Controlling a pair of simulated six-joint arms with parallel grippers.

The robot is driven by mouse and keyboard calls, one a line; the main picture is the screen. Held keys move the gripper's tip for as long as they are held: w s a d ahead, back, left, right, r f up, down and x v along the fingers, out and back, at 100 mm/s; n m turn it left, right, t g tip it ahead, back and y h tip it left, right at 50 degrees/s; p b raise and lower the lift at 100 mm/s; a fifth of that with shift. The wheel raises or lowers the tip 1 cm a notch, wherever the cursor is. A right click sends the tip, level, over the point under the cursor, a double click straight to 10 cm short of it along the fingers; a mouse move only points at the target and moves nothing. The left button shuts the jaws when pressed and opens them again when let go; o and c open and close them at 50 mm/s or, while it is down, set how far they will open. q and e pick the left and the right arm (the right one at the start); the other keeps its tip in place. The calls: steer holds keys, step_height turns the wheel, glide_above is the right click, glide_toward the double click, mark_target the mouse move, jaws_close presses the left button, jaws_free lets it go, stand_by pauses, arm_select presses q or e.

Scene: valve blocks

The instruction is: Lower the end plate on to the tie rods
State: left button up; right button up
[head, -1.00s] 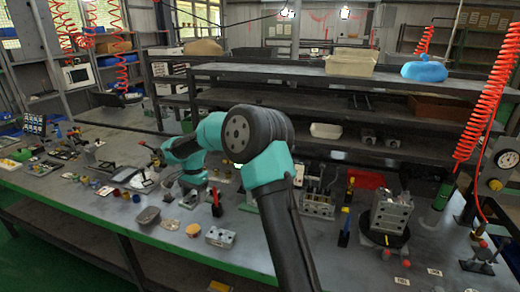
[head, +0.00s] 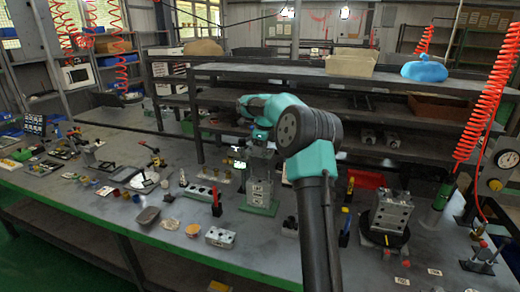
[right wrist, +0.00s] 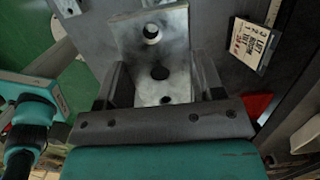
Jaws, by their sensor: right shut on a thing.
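My right gripper (head: 260,148) is at the top of an upright grey block stack (head: 260,185) on a green base, near the middle of the bench. In the right wrist view my right gripper (right wrist: 158,85) has a finger on each side of a grey metal plate with round holes (right wrist: 158,70) and is shut on it; it looks like the end plate. The tie rods cannot be made out, and I cannot tell whether the plate touches the stack. My left gripper does not show.
A grey block (head: 391,212) stands on a round black turntable at the right. A dark shelf unit (head: 350,75) runs behind. The front bench edge has some free room.

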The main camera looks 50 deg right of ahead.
steer(key=shift+f, duration=0.1)
glide_above(259, 181)
steer(key=shift+s+f, duration=0.15)
steer(key=shift+f, duration=1.25)
steer(key=shift+s+f, duration=0.1)
steer(key=shift+f, duration=1.3)
steer(key=shift+f, duration=3.75)
steer(key=o, duration=1.2)
steer(key=r, duration=0.5)
steer(key=s+r, duration=0.1)
steer(key=r, duration=0.5)
steer(key=s+d+r, duration=0.1)
steer(key=r, duration=0.5)
steer(key=shift+s+r, duration=0.15)
steer(key=shift+s, duration=0.05)
